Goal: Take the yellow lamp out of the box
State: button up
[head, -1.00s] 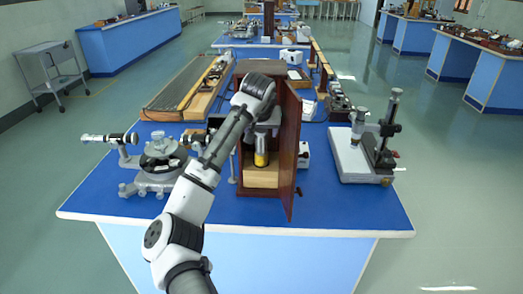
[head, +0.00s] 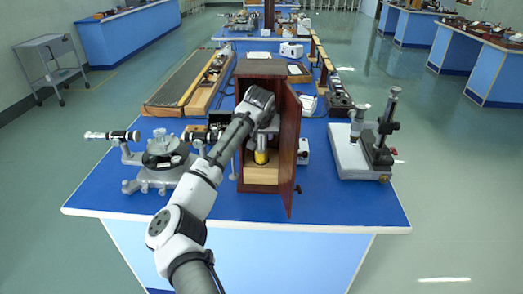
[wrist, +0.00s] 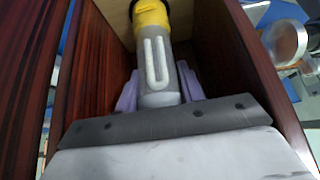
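The yellow lamp (head: 261,156) stands upright inside the wooden box (head: 261,188), near its floor. In the wrist view the lamp (wrist: 156,60) shows a grey body with a pale U-shaped tube, a yellow band and a black end. My gripper (head: 264,133) reaches in through the box's open front from above the lamp. In the wrist view my gripper's two fingers (wrist: 159,88) lie against both sides of the lamp's grey body, with no clear gap. The lamp's upper part is hidden by my gripper in the head view.
The box's door (head: 289,150) hangs open on the right. A spectrometer (head: 160,160) stands left of the box, and a microscope-like stand (head: 365,150) stands to the right. The blue tabletop (head: 330,205) is clear in front.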

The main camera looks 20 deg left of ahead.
grip_shut()
jog(key=shift+r, duration=0.1)
